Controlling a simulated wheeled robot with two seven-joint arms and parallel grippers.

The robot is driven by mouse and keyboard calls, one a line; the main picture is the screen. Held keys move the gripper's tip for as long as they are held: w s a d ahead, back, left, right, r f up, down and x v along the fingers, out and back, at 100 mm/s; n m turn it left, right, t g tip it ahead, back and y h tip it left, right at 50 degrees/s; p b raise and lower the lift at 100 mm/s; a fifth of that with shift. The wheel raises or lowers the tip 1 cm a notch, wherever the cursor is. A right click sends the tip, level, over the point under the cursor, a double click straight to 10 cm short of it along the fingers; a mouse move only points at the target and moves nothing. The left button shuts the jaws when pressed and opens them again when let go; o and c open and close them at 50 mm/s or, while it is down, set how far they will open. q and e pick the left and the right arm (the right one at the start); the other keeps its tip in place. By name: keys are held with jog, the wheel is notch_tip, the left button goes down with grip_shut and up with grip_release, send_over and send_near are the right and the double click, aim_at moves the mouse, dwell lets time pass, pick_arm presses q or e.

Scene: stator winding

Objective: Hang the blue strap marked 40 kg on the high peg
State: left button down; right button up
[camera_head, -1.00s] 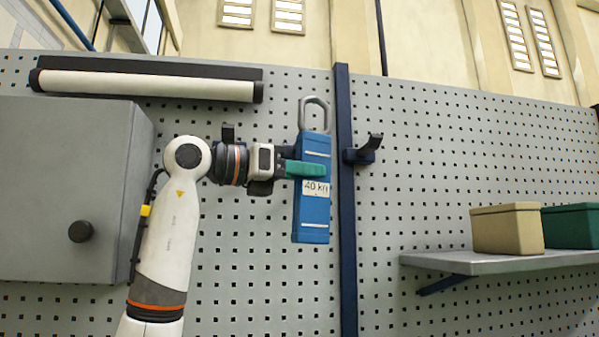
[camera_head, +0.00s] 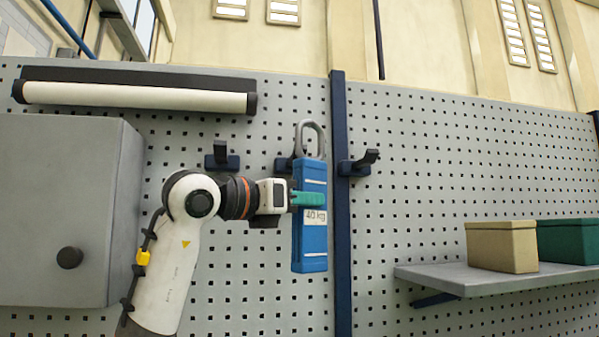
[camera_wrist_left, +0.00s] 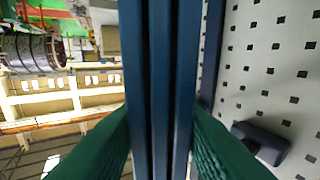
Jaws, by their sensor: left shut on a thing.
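The blue strap (camera_head: 310,245) with the white 40 kg label hangs upright in the head view, its grey metal loop (camera_head: 311,138) on top. My left gripper (camera_head: 306,198) is shut on its upper body from the left. In the left wrist view the strap (camera_wrist_left: 159,90) fills the middle between the green fingers. Three dark hooked pegs show at similar heights: a left peg (camera_head: 221,158), a middle peg (camera_head: 283,165) partly hidden by the strap and loop, and a right peg (camera_head: 360,164) beyond the post. I cannot tell whether the loop touches the middle peg. My right gripper is out of view.
A dark blue post (camera_head: 341,210) stands just right of the strap. A grey cabinet (camera_head: 60,205) is at left, a white roll (camera_head: 135,96) above it. A shelf (camera_head: 490,277) at right holds a tan box (camera_head: 502,247) and a green box (camera_head: 570,241). The pegboard between is clear.

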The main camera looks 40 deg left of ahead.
pick_arm(q)
jog(key=shift+y, duration=0.3)
jog(key=shift+w+a+f+p, duration=0.45)
jog(key=shift+w+a, duration=1.1)
jog(key=shift+a, duration=0.4)
jog(key=shift+w+a+f+p, duration=0.4)
jog(key=shift+w+a, duration=1.15)
jog(key=shift+a, duration=0.35)
jog(key=shift+w+a+f+p, duration=0.35)
jog(key=shift+w+a+f, duration=0.1)
jog(key=shift+w+a, duration=1.3)
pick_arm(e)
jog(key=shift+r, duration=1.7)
pick_arm(q)
jog(key=shift+s+a, duration=0.2)
jog(key=c, duration=1)
grip_release()
jog(key=shift+d, duration=0.1)
jog(key=shift+f, duration=0.15)
